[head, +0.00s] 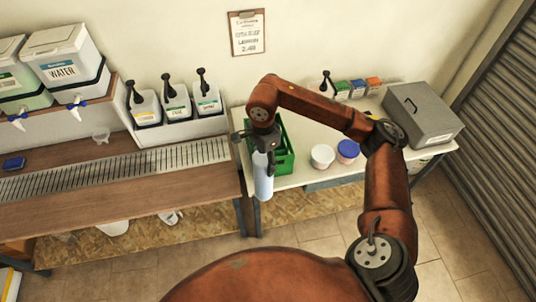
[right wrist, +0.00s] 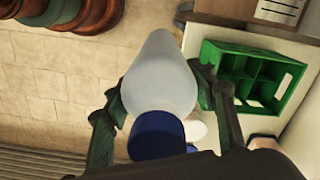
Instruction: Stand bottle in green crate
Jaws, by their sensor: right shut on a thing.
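A pale blue bottle (head: 263,179) hangs roughly upright below my right gripper (head: 262,146), which is shut on it. In the right wrist view the bottle (right wrist: 158,75) shows its dark blue cap toward the camera, with a finger on each side and floor beyond it. The green crate (head: 287,163) stands on the white table, just behind and right of the bottle. In the right wrist view the crate (right wrist: 290,78) is to the right, apart from the bottle, and its visible compartments look empty. My arm and gripper hide part of the crate in the head view. My left gripper is not in view.
On the white table (head: 310,178), a white tub (head: 322,156) and a blue-lidded tub (head: 348,150) stand right of the crate. A grey box (head: 422,113) is farther right. Pump bottles (head: 176,98) stand in a white holder on the left. Tiled floor is in front.

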